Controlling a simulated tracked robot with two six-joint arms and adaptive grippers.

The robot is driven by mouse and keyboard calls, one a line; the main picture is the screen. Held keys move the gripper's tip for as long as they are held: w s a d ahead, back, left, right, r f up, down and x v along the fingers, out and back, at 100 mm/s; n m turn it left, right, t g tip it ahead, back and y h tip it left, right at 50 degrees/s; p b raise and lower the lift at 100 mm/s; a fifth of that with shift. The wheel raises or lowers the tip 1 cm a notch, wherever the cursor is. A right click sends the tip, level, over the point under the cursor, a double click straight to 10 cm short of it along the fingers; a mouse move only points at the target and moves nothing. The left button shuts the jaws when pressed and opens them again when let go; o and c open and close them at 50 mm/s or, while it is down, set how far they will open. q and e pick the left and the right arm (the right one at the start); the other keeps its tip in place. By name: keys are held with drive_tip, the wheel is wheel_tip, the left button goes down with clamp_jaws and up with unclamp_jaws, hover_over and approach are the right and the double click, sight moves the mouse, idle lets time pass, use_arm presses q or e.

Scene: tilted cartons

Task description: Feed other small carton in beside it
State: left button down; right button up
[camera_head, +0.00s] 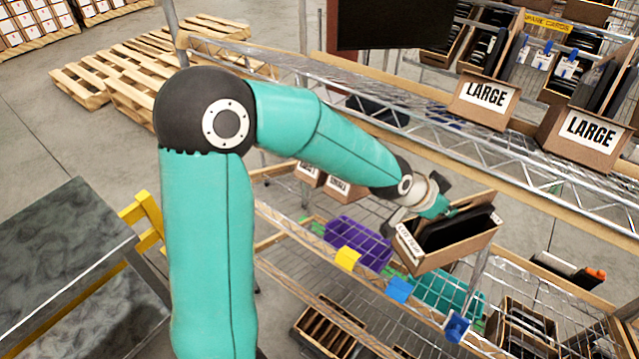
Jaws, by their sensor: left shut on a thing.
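My left gripper (437,208) is at the end of the teal arm and is shut on an open brown carton (462,254). The carton is tilted, has dark flat items inside and a printed label on its left end that I cannot read for certain. It is held in front of the wire rack, above the purple and teal bins. Two small labelled cartons, one (309,175) left of the other (342,189), stand further back on the rack, partly hidden by my arm. My right gripper is not in view.
The upper shelf holds cartons marked LARGE (484,103), with another (590,133) to the right. Below are a purple bin (357,243), a teal bin (447,292) and a brown carton (327,328). Wooden pallets (112,75) lie behind.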

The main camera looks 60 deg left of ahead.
use_arm(q)
drive_tip(key=s+a+r+n+g+y+b, duration=0.2)
drive_tip(key=s+a+n+g+y+b, duration=0.35)
drive_tip(key=s+a, duration=1.25)
drive_tip(key=w+a+f+b, duration=0.1)
drive_tip(key=w+a+f, duration=0.1)
drive_tip(key=w+f, duration=0.2)
drive_tip(key=w+a+f+h+b, duration=0.1)
drive_tip(key=w+a+f, duration=0.1)
drive_tip(key=w+f, duration=0.3)
drive_tip(key=w+a+f+t+h+b, duration=0.1)
drive_tip(key=w+f, duration=0.3)
drive_tip(key=w, duration=0.4)
drive_tip(key=shift+w+a+f, duration=0.2)
drive_tip(key=shift+a+f, duration=0.15)
drive_tip(key=shift+a, duration=0.5)
drive_tip(key=shift+f+n, duration=0.1)
drive_tip(key=shift+n, duration=0.15)
idle(0.8)
drive_tip(key=shift+s, duration=0.1)
